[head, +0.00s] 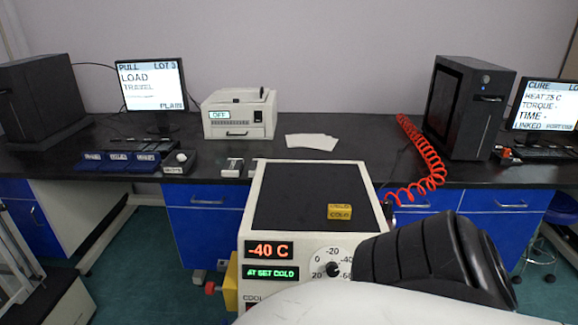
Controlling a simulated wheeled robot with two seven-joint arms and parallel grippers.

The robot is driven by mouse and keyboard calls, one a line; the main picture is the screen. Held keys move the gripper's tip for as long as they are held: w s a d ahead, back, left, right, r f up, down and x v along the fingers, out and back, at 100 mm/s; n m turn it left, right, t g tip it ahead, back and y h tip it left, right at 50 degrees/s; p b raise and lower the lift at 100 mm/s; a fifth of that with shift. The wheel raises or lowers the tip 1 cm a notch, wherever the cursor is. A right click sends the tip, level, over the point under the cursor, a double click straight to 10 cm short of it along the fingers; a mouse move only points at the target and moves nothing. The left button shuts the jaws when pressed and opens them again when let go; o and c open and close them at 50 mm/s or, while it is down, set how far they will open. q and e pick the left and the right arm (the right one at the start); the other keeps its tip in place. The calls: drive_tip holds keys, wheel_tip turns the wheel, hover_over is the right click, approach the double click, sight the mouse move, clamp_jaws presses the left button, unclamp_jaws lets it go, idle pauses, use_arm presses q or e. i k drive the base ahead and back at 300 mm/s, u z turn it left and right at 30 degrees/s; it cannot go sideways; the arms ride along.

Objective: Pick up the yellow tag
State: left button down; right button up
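A small yellow tag (340,212) marked COLD sits on the dark top of the cold unit, towards its front right. The cream cold unit (256,215) stands in front of the bench; its displays read -40 C and AT SET COLD, with a dial beside them. A black ribbed part of my arm is at the lower right, in front of the unit's right corner and apart from the tag in the picture. Neither gripper shows in the head view.
A yellow part (231,284) with a red knob is on the unit's left side. A red coiled hose (424,160) hangs by the black machine (465,107). A white printer-like box (239,114), white sheets (312,142) and blue bins (118,162) are on the black bench.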

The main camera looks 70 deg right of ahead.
sight(342, 211)
drive_tip(key=i, duration=1.5)
drive_tip(key=z, duration=2.15)
